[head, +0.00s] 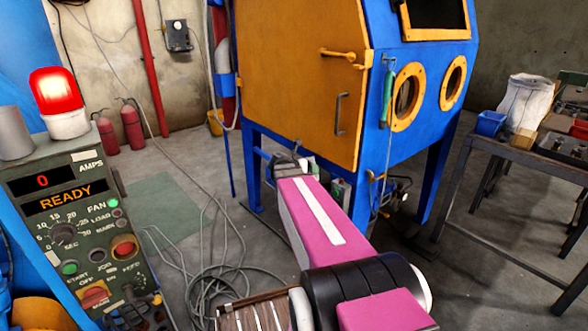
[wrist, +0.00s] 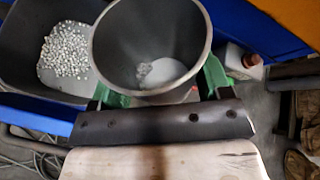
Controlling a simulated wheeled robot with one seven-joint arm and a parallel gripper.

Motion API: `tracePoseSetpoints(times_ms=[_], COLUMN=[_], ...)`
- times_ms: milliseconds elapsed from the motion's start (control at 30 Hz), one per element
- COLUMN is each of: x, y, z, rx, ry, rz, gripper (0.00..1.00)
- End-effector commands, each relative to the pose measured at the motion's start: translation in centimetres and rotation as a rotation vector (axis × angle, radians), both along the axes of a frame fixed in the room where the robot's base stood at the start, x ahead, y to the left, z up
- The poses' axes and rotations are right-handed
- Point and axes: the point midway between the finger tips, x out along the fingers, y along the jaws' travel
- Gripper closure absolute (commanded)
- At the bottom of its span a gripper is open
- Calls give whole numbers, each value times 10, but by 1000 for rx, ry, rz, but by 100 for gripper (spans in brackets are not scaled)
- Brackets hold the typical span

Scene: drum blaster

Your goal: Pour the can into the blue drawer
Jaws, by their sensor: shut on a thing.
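In the wrist view my gripper (wrist: 160,85) has its green fingers shut on both sides of a dark grey can (wrist: 125,45). The can's open mouth faces the camera, and a few pale pellets lie by a light patch deep inside. To its left is an open dark-lined drawer (wrist: 18,45) with a blue front edge (wrist: 40,115). A heap of silvery pellets lies in it. In the head view my gripper (head: 290,165) is small, low before the orange and blue cabinet. The can and drawer cannot be made out clearly there.
The blast cabinet (head: 295,85) stands on blue legs. A control console (head: 70,225) with a lit red beacon is at left. Loose cables (head: 215,275) lie on the floor. A metal table (head: 530,165) with a blue tub and white sack is at right.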

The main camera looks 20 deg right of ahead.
Motion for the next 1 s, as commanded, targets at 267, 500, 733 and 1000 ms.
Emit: tracePoseSetpoints(times_ms=[267, 500, 733, 1000], x=[-15, -22, -27, -29], y=[-3, -6, -7, -7], z=[-17, -36, -47, -54], rx=[45, 77, 101, 115], ry=[-179, -304, -397, -447], rz=[1, 1, 2, 2], gripper=[57, 57, 57, 57])
